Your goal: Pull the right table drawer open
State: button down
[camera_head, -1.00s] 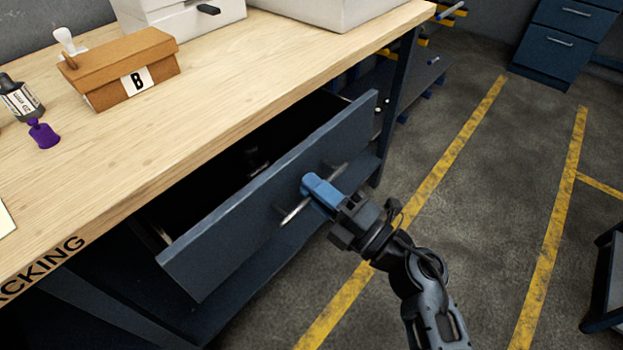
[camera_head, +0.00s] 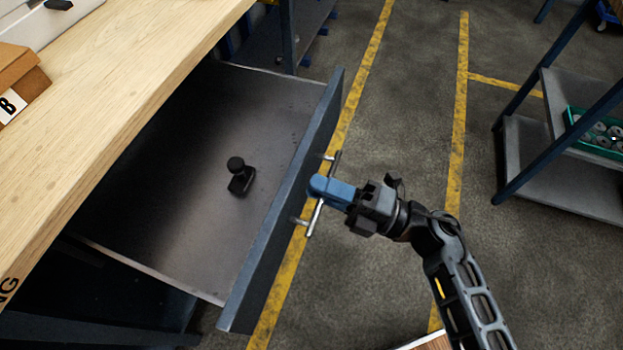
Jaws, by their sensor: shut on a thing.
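The right table drawer (camera_head: 280,222) has a dark blue-grey front and stands well out from under the wooden bench top (camera_head: 95,85). Its grey floor shows, with a small black knobbed object (camera_head: 240,177) lying inside. The metal bar handle (camera_head: 316,218) is on the outer face of the drawer front. My gripper (camera_head: 322,188), with blue fingertips, is shut around the middle of the handle. The fingers hide that part of the bar.
A brown box marked B (camera_head: 20,80) sits on the bench at the left. A shelf rack (camera_head: 565,170) with a green bin (camera_head: 595,130) of metal parts stands at the right. Open concrete floor with yellow lines lies between the drawer and the rack.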

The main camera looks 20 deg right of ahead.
jog(key=shift+f, duration=0.1)
jog(key=c, duration=1.3)
grip_release()
jog(key=shift+c, duration=0.2)
jog(key=shift+d, duration=0.1)
jog(key=b+v, duration=0.1)
jog(key=v, duration=0.6)
jog(key=shift+s+d, duration=0.25)
jog(key=shift+s, duration=0.05)
jog(key=s+d+r+m+h, duration=0.1)
jog(key=s+r+m+h, duration=0.2)
jog(key=s+m+h, duration=0.2)
jog(key=s+d+r+m+t+h+p, duration=0.1)
jog(key=s+r+m+h, duration=0.3)
jog(key=s+m, duration=0.6)
jog(key=s+d+r+m+t+h+p, duration=0.1)
jog(key=s+r+m+h, duration=0.3)
jog(key=m, duration=0.9)
jog(key=s+h, duration=0.3)
jog(key=shift+s+d, duration=0.25)
jog(key=shift+d, duration=0.15)
